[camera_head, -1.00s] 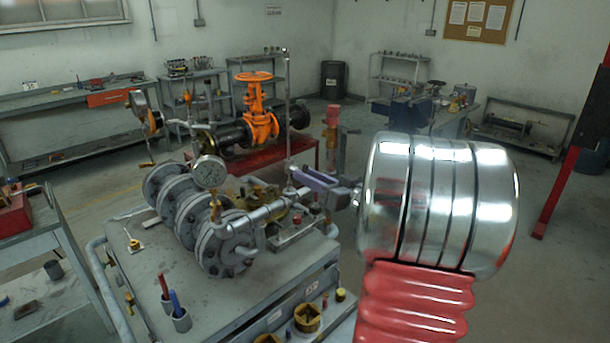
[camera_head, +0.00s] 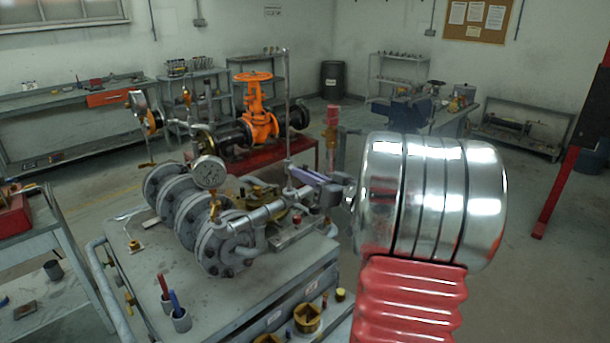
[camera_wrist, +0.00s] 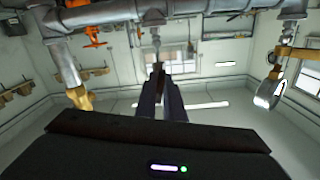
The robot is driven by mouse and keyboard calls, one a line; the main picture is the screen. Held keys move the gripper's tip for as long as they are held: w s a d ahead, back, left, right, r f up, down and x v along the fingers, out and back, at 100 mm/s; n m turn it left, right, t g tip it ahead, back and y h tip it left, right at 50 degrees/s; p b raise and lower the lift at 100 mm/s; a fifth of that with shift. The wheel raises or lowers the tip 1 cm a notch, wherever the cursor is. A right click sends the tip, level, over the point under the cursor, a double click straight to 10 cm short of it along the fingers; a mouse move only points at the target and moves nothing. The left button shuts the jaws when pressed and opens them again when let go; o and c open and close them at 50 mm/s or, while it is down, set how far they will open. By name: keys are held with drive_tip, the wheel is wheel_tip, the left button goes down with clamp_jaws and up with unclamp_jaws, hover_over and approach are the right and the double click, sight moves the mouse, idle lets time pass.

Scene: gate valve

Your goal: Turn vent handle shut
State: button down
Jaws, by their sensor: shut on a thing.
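My gripper (camera_head: 299,180) reaches left from my arm toward the pipework on the grey bench. Its purple-grey jaws are next to the thin upright rod and a small fitting. In the wrist view my gripper (camera_wrist: 158,72) has its two fingers close together on a small part, taken as the vent handle (camera_wrist: 156,42), which hangs below a grey pipe (camera_wrist: 110,14). The fingers hide most of the part between them, so its angle is hard to tell.
A flanged pipe assembly (camera_head: 222,243) with a round gauge (camera_head: 208,172) stands left of my gripper. The thin upright rod (camera_head: 286,110) is close to the jaws. An orange gate valve (camera_head: 257,118) stands behind. Cups and brass pieces lie on the bench front.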

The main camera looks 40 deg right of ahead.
drive_tip(key=shift+d, duration=0.1)
drive_tip(key=shift+m, duration=0.5)
drive_tip(key=m, duration=0.2)
drive_tip(key=shift+m, duration=0.4)
drive_tip(key=m, duration=0.3)
drive_tip(key=shift+m, duration=0.3)
drive_tip(key=m, duration=0.4)
drive_tip(key=shift+m, duration=0.3)
drive_tip(key=shift+f+m, duration=0.1)
drive_tip(key=shift+m, duration=1.5)
drive_tip(key=shift+s, duration=0.1)
drive_tip(key=c, duration=1.9)
unclamp_jaws()
drive_tip(key=shift+o, duration=0.2)
